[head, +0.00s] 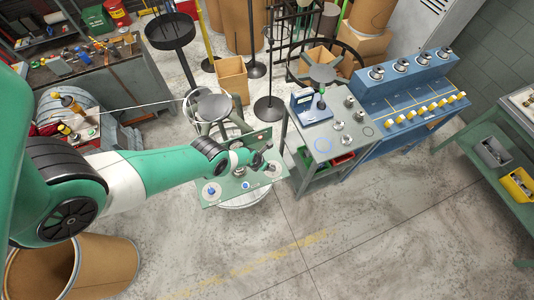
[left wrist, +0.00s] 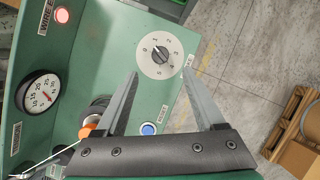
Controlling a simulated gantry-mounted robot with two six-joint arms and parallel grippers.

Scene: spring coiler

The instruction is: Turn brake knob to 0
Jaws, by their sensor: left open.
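The brake knob (left wrist: 159,56) is a small black knob on a round white dial with numbers from 0 upward, on a green panel (left wrist: 110,45) in the left wrist view. Its pointer is too small to read surely. My left gripper (left wrist: 160,73) is open and empty. Its two fingers point at the dial, one toward each side of its lower edge, with the knob lined up roughly between them. They appear short of the knob. In the head view my left gripper (head: 262,160) is over the right part of the green panel (head: 228,192); the knob is hard to make out there.
A blue reset button (left wrist: 148,129) is between the finger bases. A gauge (left wrist: 40,93), a red lamp (left wrist: 62,14) and an orange-tipped part (left wrist: 90,127) are to the left. A grey table (head: 320,140) and blue bench (head: 405,95) stand right; the floor in front is clear.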

